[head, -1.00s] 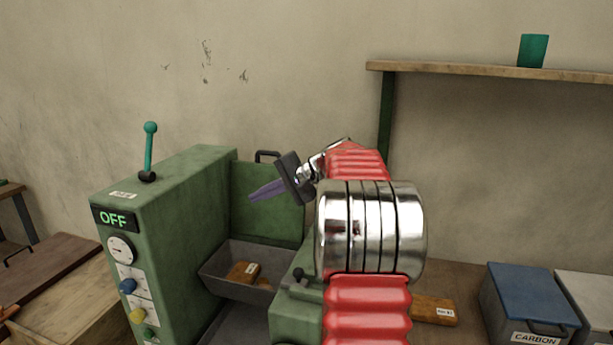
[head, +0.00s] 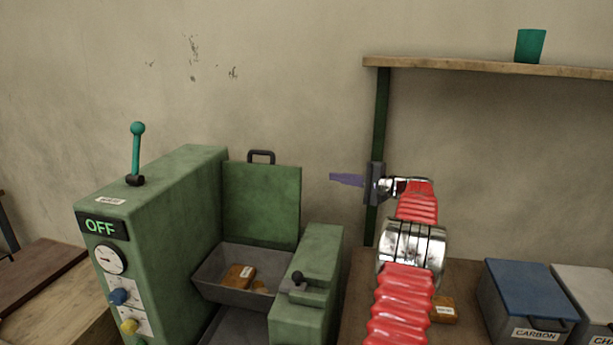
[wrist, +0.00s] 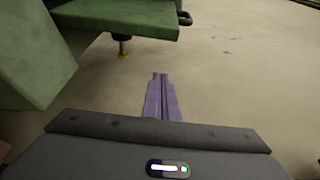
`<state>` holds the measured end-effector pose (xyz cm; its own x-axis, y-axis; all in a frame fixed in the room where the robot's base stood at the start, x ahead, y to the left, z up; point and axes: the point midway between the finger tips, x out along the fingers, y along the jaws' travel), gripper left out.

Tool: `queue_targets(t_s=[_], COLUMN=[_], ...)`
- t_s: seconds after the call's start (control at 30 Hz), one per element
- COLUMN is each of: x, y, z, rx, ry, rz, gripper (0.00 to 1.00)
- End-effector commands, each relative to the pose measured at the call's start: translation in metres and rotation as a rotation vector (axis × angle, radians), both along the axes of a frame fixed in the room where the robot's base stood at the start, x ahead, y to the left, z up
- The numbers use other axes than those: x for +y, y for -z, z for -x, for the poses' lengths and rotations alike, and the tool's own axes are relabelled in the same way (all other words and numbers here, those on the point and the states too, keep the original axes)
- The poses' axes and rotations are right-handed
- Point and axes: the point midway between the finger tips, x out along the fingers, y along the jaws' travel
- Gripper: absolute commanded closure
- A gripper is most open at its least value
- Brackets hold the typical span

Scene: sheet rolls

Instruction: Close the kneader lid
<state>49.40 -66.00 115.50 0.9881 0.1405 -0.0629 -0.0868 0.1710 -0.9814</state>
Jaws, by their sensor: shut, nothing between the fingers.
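The kneader (head: 165,225) is a green machine at the left of the head view, its display reading OFF. Its green lid (head: 262,203) stands upright and open behind the grey trough, with a dark handle (head: 261,155) on its top edge. The open trough (head: 225,283) holds a brown block (head: 239,277) with a pale label. My gripper (head: 332,178) is shut and empty, its purple fingers pointing left toward the lid but apart from it, to its right. In the wrist view the shut fingers (wrist: 161,75) show below the green lid (wrist: 120,14) and its handle (wrist: 185,18).
A green lever (head: 136,150) rises from the machine's top. A green side housing (head: 318,265) stands between trough and arm. A shelf (head: 490,67) with a green cup (head: 530,45) is at upper right. A blue-lidded CARBON bin (head: 525,290) stands at lower right.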

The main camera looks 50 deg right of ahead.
Motion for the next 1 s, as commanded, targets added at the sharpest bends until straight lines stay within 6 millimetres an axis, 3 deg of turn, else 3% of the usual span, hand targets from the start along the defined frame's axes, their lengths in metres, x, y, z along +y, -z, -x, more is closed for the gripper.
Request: queue_targets(t_s=[0.47, 1.0], x=[0.003, 0.014], y=[0.000, 0.005], z=[-0.009, -0.078], rx=[0.000, 0.000], ry=[-0.004, -0.007], rz=[0.002, 0.002], gripper=[1.00, 1.00])
